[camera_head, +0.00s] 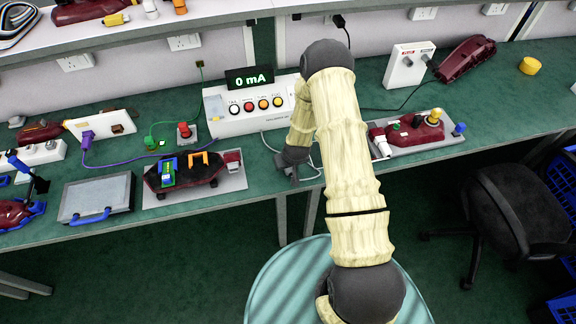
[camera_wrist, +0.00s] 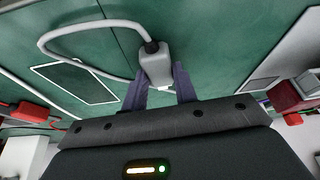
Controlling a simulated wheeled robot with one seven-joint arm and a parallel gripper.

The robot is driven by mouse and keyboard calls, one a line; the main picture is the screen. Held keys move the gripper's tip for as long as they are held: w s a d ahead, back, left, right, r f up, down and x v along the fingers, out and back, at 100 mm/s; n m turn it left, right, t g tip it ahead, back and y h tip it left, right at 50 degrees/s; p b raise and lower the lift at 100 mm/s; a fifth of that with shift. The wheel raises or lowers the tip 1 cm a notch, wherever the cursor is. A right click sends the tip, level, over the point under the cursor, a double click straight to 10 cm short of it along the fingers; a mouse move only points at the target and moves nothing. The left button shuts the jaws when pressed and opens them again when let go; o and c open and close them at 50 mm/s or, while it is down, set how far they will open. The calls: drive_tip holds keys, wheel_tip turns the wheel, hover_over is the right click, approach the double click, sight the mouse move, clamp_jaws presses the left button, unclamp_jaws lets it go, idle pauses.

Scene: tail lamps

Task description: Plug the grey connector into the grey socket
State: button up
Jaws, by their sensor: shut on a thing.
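The grey connector (camera_wrist: 155,66) is between my gripper's fingers (camera_wrist: 160,88) in the wrist view. My gripper is shut on it. A pale cable leaves the connector's dark far end and loops left. In the head view my gripper (camera_head: 293,174) is low over the bench's front edge, below the white meter box; the connector cannot be made out there. I cannot surely pick out the grey socket. A light block beside a red block (camera_wrist: 284,96) shows at the right of the wrist view, apart from the connector.
The white meter box (camera_head: 240,112) reads 0 mA. A dark red lamp on a grey plate (camera_head: 160,199) is left of my gripper; another lamp (camera_head: 412,134) on a tray is right. A grey case (camera_head: 95,198) and a black chair (camera_head: 510,205) flank the area.

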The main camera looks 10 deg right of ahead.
wheel_tip(320, 180, up, 10)
drive_tip(key=b, duration=0.2)
idle(0.4)
idle(1.0)
drive_tip(key=shift+o, duration=1.1)
drive_tip(key=shift+c, duration=1.2)
drive_tip(key=shift+m, duration=0.5)
drive_tip(key=s+f, duration=0.6)
drive_tip(key=shift+s+f, duration=0.2)
drive_tip(key=shift+s, duration=0.05)
